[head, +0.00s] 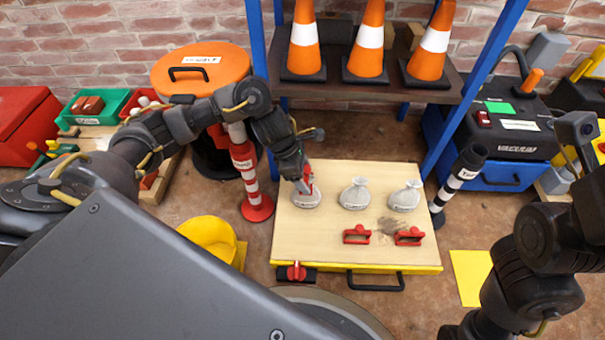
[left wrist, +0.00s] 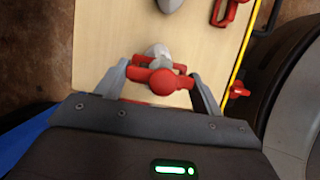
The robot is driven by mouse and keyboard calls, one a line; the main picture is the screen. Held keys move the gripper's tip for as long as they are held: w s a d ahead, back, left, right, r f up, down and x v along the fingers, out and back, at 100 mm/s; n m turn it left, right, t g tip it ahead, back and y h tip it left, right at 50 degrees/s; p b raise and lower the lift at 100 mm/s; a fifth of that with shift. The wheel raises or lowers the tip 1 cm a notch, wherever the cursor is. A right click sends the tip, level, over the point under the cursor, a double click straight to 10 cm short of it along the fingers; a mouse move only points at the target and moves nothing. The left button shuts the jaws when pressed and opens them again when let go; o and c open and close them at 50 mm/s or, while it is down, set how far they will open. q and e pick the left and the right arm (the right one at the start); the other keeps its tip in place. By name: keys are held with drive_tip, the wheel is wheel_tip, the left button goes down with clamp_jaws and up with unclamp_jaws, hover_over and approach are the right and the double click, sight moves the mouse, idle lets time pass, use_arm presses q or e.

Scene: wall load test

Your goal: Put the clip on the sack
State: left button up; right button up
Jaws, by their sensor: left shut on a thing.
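My left gripper (head: 304,184) is shut on a red clip (left wrist: 160,80), which sits between its two fingers in the left wrist view. The clip is at the neck of the leftmost grey sack (head: 306,198) on a pale wooden board (head: 330,175). That sack's top also shows just beyond the clip in the left wrist view (left wrist: 157,52). I cannot tell whether the clip grips the sack's neck. Two more grey sacks stand to the right, a middle one (head: 355,195) and a right one (head: 405,197). My right arm is at the right edge, its fingers not seen.
Two red clips, one left (head: 357,234) and one right (head: 409,236), lie on the board near a dark stain. A striped red post (head: 250,180) stands left of the board, a black-and-white post (head: 458,178) right. A shelf with orange cones (head: 367,40) stands behind.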

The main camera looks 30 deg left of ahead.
use_arm(q)
drive_tip(key=o, duration=1.2)
drive_tip(key=shift+w+r, duration=0.1)
drive_tip(key=shift+r+p, duration=2.75)
drive_tip(key=shift+r, duration=0.7)
clamp_jaws()
